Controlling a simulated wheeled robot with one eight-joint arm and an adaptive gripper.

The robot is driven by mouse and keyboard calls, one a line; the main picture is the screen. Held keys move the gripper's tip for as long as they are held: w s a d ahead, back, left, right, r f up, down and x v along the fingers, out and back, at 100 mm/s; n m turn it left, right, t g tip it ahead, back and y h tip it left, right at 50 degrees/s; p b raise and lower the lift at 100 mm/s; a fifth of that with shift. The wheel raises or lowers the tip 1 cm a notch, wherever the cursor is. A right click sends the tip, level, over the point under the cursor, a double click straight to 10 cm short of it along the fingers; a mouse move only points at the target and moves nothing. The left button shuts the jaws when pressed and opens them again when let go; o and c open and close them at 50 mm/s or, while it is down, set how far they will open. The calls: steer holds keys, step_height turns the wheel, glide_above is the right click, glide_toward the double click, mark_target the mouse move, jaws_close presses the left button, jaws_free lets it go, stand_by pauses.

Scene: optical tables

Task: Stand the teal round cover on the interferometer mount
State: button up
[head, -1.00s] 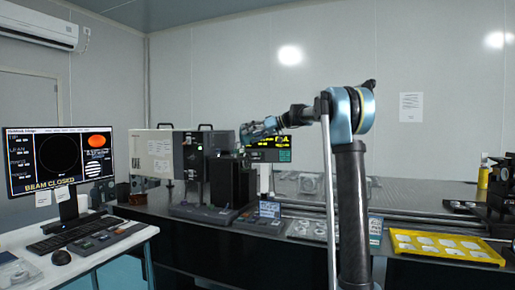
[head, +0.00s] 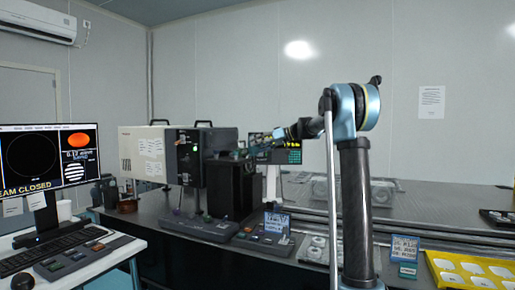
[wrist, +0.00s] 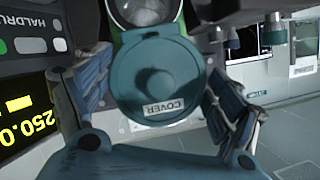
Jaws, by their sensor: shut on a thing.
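The teal round cover (wrist: 158,78) fills the middle of the wrist view, its label reading COVER upside down. My gripper (wrist: 155,72) is shut on it, one finger at each side. A round glass optic in a ring (wrist: 143,10) shows just beyond the cover's upper edge; I cannot tell whether they touch. In the head view my gripper (head: 262,143) is at the right of the interferometer (head: 188,155), above a black upright block (head: 232,188). The cover is too small to make out there, and the mount is not clear.
A dark display with yellow figures (wrist: 24,115) is close to the left finger in the wrist view. A desk with a monitor (head: 48,158) and keyboard (head: 55,257) stands at left.

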mark_target(256, 152)
steer(key=shift+f, duration=0.35)
steer(key=shift+a+f, duration=0.1)
steer(key=shift+f, duration=1.3)
steer(key=shift+s+f, duration=0.1)
steer(key=shift+f, duration=2.45)
steer(key=shift+f, duration=0.3)
steer(key=shift+f, duration=0.1)
steer(key=shift+c, duration=0.3)
steer(key=shift+s+f, duration=0.1)
steer(key=shift+f, duration=0.1)
steer(key=c, duration=0.6)
steer(key=shift+f, duration=0.15)
steer(key=shift+f, duration=0.1)
steer(key=shift+c, duration=0.2)
